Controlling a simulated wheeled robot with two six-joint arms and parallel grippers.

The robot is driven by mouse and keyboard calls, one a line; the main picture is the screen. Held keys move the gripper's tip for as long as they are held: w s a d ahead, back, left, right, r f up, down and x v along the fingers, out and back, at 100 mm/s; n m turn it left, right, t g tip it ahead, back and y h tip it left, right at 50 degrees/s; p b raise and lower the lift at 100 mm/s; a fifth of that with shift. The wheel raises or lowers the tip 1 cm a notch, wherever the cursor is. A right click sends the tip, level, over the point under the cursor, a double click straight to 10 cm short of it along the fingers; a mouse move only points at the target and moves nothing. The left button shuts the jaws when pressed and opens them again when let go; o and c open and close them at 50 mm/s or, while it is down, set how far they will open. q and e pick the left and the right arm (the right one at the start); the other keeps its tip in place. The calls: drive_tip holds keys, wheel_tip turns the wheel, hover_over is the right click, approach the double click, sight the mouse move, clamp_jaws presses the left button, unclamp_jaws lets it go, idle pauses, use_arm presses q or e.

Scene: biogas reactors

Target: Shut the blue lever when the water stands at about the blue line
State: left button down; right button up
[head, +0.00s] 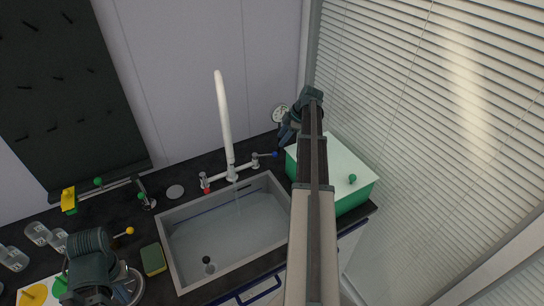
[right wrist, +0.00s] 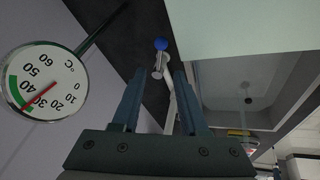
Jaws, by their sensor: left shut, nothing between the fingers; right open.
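The blue lever (head: 275,154) sticks out right of the white tap (head: 226,120); its blue ball (right wrist: 161,44) shows just beyond and between my right fingertips. My right gripper (head: 283,138) is open beside the lever; I cannot tell whether it touches it. A thin stream seems to fall from the tap into the grey sink (head: 166,238). A blue line (head: 208,206) runs along the sink's back wall; the water's surface is hard to make out. A dark plug knob (head: 206,260) stands in the sink. My left gripper (head: 88,288) is shut and empty, left of the sink.
A red knob (head: 206,188) is left of the tap. A green box with a pale lid (head: 335,160) stands right of the sink, close to my right arm. A dial thermometer (right wrist: 45,82) is left of my right gripper. A sponge (head: 153,259) and glass jars (head: 37,232) lie left.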

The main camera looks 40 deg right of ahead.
sight(266, 155)
use_arm(q)
wheel_tip(266, 155, down, 10)
drive_tip(key=b, duration=0.8)
drive_tip(key=shift+r, duration=0.25)
use_arm(e)
drive_tip(key=x, duration=1)
drive_tip(key=shift+f, duration=0.25)
use_arm(q)
drive_tip(key=shift+r, duration=0.1)
use_arm(e)
drive_tip(key=shift+r, duration=0.1)
clamp_jaws()
